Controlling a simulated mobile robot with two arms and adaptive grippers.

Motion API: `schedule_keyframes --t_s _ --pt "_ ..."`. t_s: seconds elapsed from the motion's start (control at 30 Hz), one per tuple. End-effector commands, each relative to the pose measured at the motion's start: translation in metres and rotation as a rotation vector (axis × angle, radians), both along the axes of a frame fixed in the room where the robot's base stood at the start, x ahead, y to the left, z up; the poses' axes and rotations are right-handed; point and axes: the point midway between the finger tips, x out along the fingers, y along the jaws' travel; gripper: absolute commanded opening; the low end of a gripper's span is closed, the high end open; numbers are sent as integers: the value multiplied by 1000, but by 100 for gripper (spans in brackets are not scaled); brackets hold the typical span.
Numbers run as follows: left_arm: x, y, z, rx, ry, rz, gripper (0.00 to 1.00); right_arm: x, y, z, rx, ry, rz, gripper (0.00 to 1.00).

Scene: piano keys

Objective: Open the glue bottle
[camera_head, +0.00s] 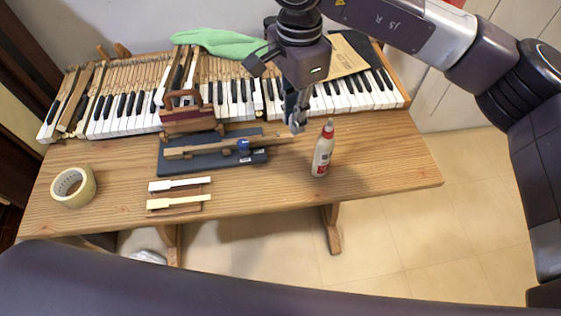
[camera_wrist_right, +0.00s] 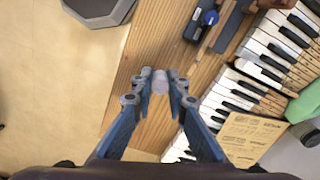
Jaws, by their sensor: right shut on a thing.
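The glue bottle (camera_head: 322,152) stands upright on the wooden table, white with a red label and a narrow, reddish nozzle tip. My right gripper (camera_head: 297,122) is just left of the bottle's top and apart from it. In the right wrist view, my right gripper (camera_wrist_right: 160,78) is shut on a small pale, translucent piece that looks like the bottle cap (camera_wrist_right: 160,84). The fingers partly cover this piece. The bottle cannot be made out in the right wrist view. My left gripper is not in view.
The piano keys (camera_head: 235,100) run along the back of the wooden table (camera_head: 260,190). A dark pad (camera_head: 175,164) with a wooden piece on it lies left of the bottle. A tape roll (camera_head: 73,187) and loose keys (camera_head: 180,184) lie further left. The table right of the bottle is clear.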

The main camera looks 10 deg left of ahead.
Motion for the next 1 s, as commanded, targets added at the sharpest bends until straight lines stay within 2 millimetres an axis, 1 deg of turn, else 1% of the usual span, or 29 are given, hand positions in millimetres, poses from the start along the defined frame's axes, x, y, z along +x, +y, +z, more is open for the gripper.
schedule_keyframes --t_s 0.03,0.2,0.3,0.4,0.5,0.67,0.73,0.9,1.0 --pt "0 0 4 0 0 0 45 -1 -1 -14 -2 6 0 0" --pt "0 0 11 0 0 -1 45 -2 -1 -60 -1 7 0 0" --pt "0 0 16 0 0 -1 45 -2 -1 -86 -2 6 0 0" --pt "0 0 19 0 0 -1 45 -1 -1 -107 -1 5 -1 0" --pt "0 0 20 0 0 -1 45 -1 0 -121 -1 3 -1 0" --pt "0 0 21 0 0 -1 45 0 0 -131 0 1 -1 0" --pt "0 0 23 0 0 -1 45 -1 0 -138 0 4 -1 0" --pt "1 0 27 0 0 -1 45 -1 0 -163 -2 4 -1 0" --pt "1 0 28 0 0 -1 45 0 0 -170 0 1 0 0"
